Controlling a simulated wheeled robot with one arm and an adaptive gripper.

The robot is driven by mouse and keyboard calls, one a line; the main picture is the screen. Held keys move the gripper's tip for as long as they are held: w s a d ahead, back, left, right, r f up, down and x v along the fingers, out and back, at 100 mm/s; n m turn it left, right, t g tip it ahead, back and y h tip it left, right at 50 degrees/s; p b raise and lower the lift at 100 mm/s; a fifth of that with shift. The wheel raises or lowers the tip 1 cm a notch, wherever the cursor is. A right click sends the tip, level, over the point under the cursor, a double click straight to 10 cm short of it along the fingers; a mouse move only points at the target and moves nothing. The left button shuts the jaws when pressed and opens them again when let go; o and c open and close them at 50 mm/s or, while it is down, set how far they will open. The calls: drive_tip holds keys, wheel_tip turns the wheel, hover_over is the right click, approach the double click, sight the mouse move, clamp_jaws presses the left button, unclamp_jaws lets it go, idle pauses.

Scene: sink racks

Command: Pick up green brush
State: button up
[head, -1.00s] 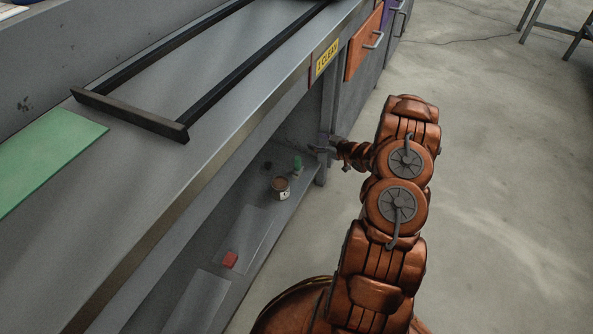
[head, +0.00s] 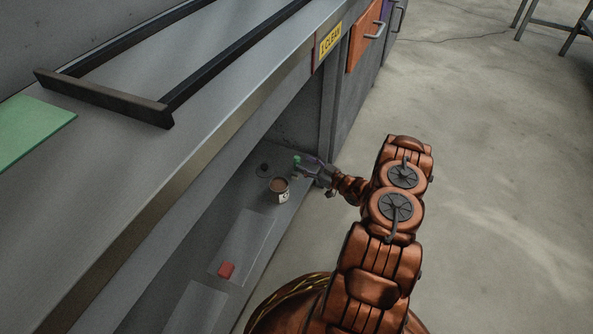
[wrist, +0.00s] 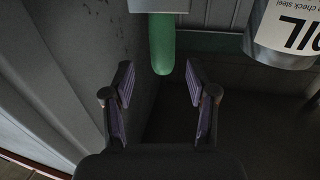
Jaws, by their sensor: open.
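The green brush (head: 297,160) shows as a small green spot on the lower shelf in the head view. In the wrist view its rounded green handle (wrist: 161,45) points toward my gripper, below a pale grey block at the top edge. My gripper (wrist: 158,80) is open, with one purple-padded finger on each side of the line of the handle. The handle's end lies just at or ahead of the fingertips; I cannot tell whether it is between them. In the head view my gripper (head: 308,167) reaches into the shelf from the right, right by the green spot.
A labelled can (head: 280,188) stands close by on the lower shelf (head: 262,212); it also shows in the wrist view (wrist: 285,35). A red block (head: 227,269) lies nearer. The counter edge (head: 235,130) overhangs the shelf, and a cabinet post (head: 327,120) stands behind my gripper.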

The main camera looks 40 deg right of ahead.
sight(297, 160)
drive_tip(key=shift+b+x, duration=0.85)
drive_tip(key=shift+x, duration=1.35)
drive_tip(key=shift+a, duration=0.1)
clamp_jaws()
